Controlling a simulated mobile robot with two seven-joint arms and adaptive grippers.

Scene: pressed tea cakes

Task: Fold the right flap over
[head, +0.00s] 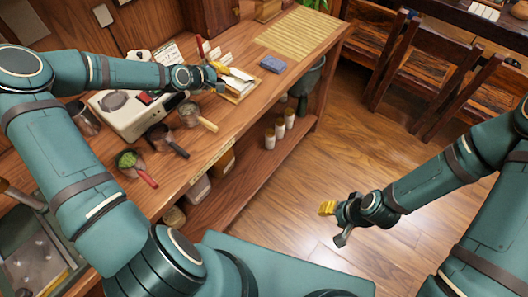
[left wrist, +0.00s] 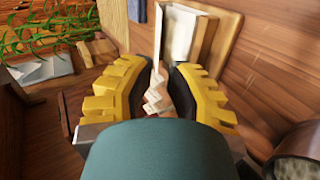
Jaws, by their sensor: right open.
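A white wrapper (head: 241,73) lies on a small wooden board (head: 240,98) near the bench's front edge. In the left wrist view, white panels (left wrist: 181,32) stand upright by the wooden board (left wrist: 224,42). My left gripper (head: 219,75) is at the wrapper's left side. Its yellow fingers (left wrist: 157,85) are on both sides of a thin pale strip (left wrist: 158,98), possibly a flap. Whether they press on it is unclear. Any tea cake is hidden or too small to make out. My right gripper (head: 334,222) is open and empty, out over the floor, away from the bench.
A bamboo mat (head: 300,35) and a blue-grey cloth (head: 273,64) lie right of the board. A white appliance (head: 125,112), strainers (head: 190,112) and a green-filled scoop (head: 130,160) stand to the left. Chairs (head: 425,60) are at the right.

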